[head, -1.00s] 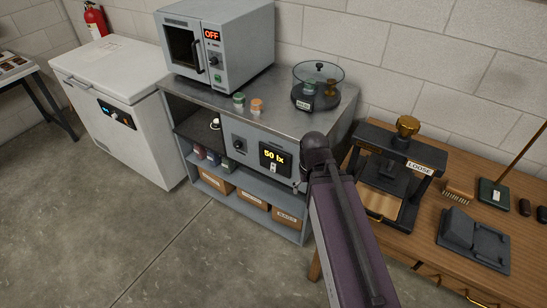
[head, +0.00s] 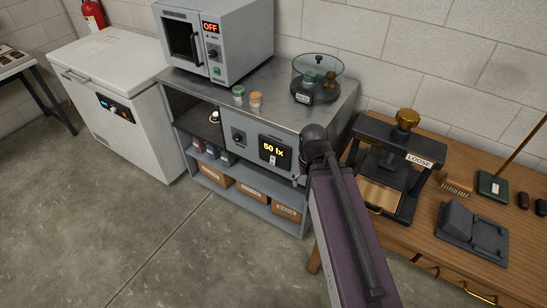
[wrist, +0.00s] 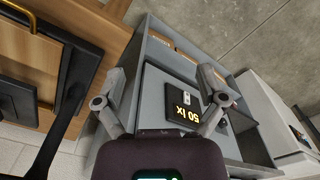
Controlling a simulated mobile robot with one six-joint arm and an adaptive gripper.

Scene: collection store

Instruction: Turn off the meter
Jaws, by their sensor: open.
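The meter (head: 274,151) is a dark panel on the grey cabinet's front, reading "50 lx" in yellow. A small white switch (head: 272,161) sits below the reading. In the wrist view the meter (wrist: 172,91) appears upside down, its lit reading toward the bottom, with the white switch (wrist: 186,99) above it. My gripper (wrist: 160,75) is open and empty, its two fingers either side of the meter in that view, apparently short of the panel. In the head view my arm hides most of the gripper, just right of the meter. The switch's exact position is too small to tell.
A dark knob (head: 239,138) sits left of the meter. An oven (head: 238,45) reading "OFF", two small jars and a glass-domed vessel (head: 317,75) stand on the cabinet top. A wooden bench (head: 425,245) with a press (head: 408,150) stands close on the right. Floor in front is clear.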

